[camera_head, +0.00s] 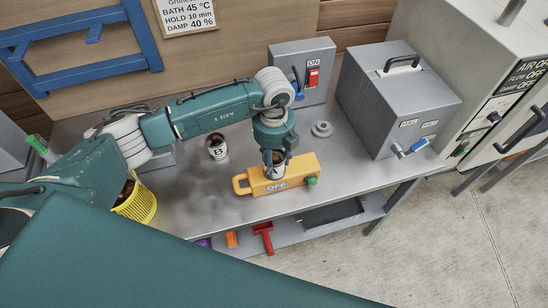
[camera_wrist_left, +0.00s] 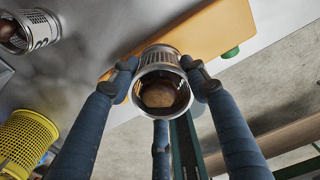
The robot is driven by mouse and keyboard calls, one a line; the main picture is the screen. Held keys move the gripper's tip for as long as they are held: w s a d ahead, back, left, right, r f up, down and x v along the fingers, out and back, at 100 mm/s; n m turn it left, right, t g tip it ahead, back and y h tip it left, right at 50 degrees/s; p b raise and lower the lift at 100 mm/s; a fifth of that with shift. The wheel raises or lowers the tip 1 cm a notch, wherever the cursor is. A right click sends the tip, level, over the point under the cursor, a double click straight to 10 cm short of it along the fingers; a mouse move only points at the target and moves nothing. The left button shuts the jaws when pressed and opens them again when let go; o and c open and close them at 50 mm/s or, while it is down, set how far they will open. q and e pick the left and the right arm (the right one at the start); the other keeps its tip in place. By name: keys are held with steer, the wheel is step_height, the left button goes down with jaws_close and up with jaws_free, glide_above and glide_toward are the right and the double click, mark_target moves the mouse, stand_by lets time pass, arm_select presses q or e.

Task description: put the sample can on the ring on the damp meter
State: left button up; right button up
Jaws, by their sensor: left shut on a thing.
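My left gripper (camera_head: 275,158) points down and is shut on a metal sample can (camera_head: 278,171). In the left wrist view the can (camera_wrist_left: 161,60) sits between the fingertips (camera_wrist_left: 160,68), with a brown chestnut inside. The yellow damp meter (camera_head: 301,173) lies on the bench under the can; its display reads OFF and it has a green button. The can overlaps the meter in the picture. I cannot tell whether it touches it, and the ring is not distinguishable. The meter's yellow body (camera_wrist_left: 200,35) shows behind the can in the left wrist view. My right gripper is not in view.
A second can marked B (camera_head: 217,153) stands left of the meter, near a yellow basket (camera_head: 140,205). A small grey round piece (camera_head: 322,129), a grey switch box (camera_head: 308,60) and a large grey box (camera_head: 385,105) stand behind and right. Bare bench (camera_head: 205,205) lies left of the meter.

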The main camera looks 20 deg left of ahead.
arm_select(q)
steer(key=shift+f, duration=0.2)
steer(key=o, duration=1.2)
steer(key=shift+r, duration=0.1)
steer(key=shift+r, duration=0.2)
steer(key=shift+w+r+b, duration=0.1)
steer(key=shift+r+b, duration=0.15)
steer(key=shift+b, duration=0.1)
step_height(320, 180, up, 11)
steer(key=b, duration=0.3)
steer(key=shift+r+b, duration=0.15)
steer(key=shift+b, duration=0.25)
